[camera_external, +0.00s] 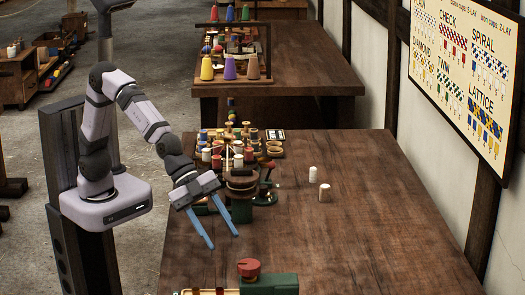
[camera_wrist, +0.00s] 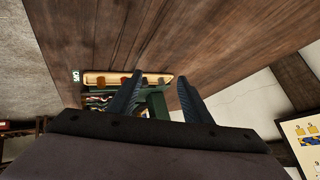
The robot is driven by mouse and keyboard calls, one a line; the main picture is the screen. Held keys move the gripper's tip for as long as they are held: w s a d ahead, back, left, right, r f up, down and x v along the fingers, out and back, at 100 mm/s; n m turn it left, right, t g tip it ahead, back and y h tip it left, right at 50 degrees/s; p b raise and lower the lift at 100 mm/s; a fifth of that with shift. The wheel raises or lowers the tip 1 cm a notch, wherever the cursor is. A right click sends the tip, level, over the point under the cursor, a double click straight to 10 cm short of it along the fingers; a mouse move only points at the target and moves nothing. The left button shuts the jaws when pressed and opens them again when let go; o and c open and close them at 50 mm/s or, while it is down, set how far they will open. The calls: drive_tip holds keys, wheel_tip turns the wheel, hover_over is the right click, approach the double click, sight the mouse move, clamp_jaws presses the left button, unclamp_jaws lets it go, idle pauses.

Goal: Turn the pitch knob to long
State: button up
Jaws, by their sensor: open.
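A red knob (camera_external: 249,267) stands on top of a green machine (camera_external: 272,286) at the bottom edge of the external view. It may be the pitch knob; no marking on it is readable. My gripper (camera_external: 223,240) hangs over the table's left part, its two blue fingers apart and empty, above and behind the knob in the picture. In the wrist view my gripper (camera_wrist: 160,77) shows two spread fingers with nothing between them. No pitch scale or label is readable.
A brown table (camera_external: 340,235) is mostly clear on its right. A rack of spools (camera_external: 228,145) and a dark round stand (camera_external: 240,185) are behind my gripper. A tray (camera_wrist: 105,78) with small coloured pieces shows in the wrist view.

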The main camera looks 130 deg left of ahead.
drive_tip(key=s+a+r+n+g+y+p, duration=0.1)
drive_tip(key=s+a+r+n+p, duration=0.3)
drive_tip(key=a, duration=0.7)
drive_tip(key=a+n+g+p, duration=0.2)
drive_tip(key=a+p, duration=0.3)
drive_tip(key=a, duration=0.5)
drive_tip(key=s+a+r+n+g+y+p, duration=0.15)
drive_tip(key=a+n+p, duration=0.3)
drive_tip(key=a, duration=0.65)
drive_tip(key=m+g+h+p, duration=0.2)
drive_tip(key=g+h+p, duration=0.1)
drive_tip(key=g+p, duration=0.15)
hover_over(262, 186)
drive_tip(key=w, duration=0.1)
drive_tip(key=shift+w+a+f+t+y+p, duration=0.1)
drive_tip(key=shift+f+t+y+p, duration=0.1)
drive_tip(key=shift+f, duration=0.3)
drive_tip(key=shift+a+f+t+y+p, duration=0.1)
drive_tip(key=shift+f+t, duration=0.1)
drive_tip(key=shift+f, duration=0.25)
drive_tip(key=shift+s+d+f+m+g, duration=0.15)
drive_tip(key=shift+s+d+m+g, duration=0.15)
drive_tip(key=shift+s, duration=0.25)
drive_tip(key=shift+w+f+p, duration=0.1)
drive_tip(key=shift+f+p, duration=1.35)
drive_tip(key=shift+f, duration=2.2)
drive_tip(key=c, duration=1.1)
